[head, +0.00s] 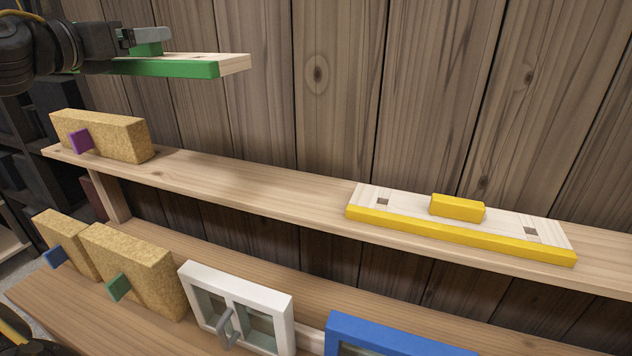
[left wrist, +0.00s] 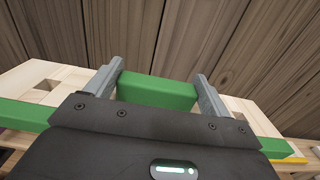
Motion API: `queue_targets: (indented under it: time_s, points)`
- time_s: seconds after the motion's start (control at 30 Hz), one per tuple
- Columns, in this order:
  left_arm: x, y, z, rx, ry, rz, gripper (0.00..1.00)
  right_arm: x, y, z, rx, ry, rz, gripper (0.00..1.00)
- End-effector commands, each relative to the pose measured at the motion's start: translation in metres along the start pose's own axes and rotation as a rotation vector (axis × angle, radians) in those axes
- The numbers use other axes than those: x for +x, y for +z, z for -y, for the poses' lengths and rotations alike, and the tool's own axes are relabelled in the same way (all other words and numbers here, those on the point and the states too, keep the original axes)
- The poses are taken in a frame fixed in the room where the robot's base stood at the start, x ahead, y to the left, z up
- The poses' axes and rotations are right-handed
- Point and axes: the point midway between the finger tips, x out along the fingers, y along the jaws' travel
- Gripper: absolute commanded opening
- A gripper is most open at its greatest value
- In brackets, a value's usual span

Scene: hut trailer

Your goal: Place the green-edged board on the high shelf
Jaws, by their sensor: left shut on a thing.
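The green-edged board (head: 180,67) is pale wood with a green front edge and a green block handle (head: 148,48) on top. It is held in the air at the upper left of the head view, above the high shelf (head: 235,184). My left gripper (head: 150,38) is shut on the green handle. In the left wrist view its two grey fingers (left wrist: 160,88) stand on either side of the green block, and the board (left wrist: 28,113) shows on both sides. My right gripper is not clearly in view.
A yellow-edged board (head: 450,232) lies on the high shelf at the right. A cork-like block (head: 115,136) with a purple knob stands at the shelf's left end. Shelf between them is clear. Below are more blocks (head: 140,270), a white window frame (head: 270,290) and a blue frame (head: 380,340).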

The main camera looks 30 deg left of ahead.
Motion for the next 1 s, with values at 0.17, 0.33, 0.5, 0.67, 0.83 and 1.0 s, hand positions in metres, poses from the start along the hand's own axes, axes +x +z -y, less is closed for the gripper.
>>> queue_targets:
  time_s: [0.17,0.33,0.5,0.67,0.83,1.0]
  points:
    - [0.001,-0.057,0.001,0.000,-0.001,0.001,0.46,0.057,0.005,0.001,0.000,0.000,0.000,0.36]
    - [0.001,-0.102,0.001,0.000,-0.001,0.001,0.46,0.103,0.004,0.000,-0.001,0.001,-0.006,0.36]
    - [0.001,-0.122,0.001,0.000,-0.002,0.002,0.46,0.123,0.004,0.000,-0.001,0.002,-0.008,0.36]
    - [0.001,-0.126,0.002,0.000,-0.003,0.002,0.46,0.126,0.004,0.000,-0.001,0.002,-0.008,0.36]
    - [0.006,-0.125,0.006,0.000,-0.004,-0.001,0.46,0.118,0.004,-0.002,-0.002,0.004,-0.008,0.36]
    - [0.030,-0.134,0.029,0.002,-0.006,-0.009,0.46,0.087,0.002,-0.003,-0.002,0.005,-0.008,0.36]
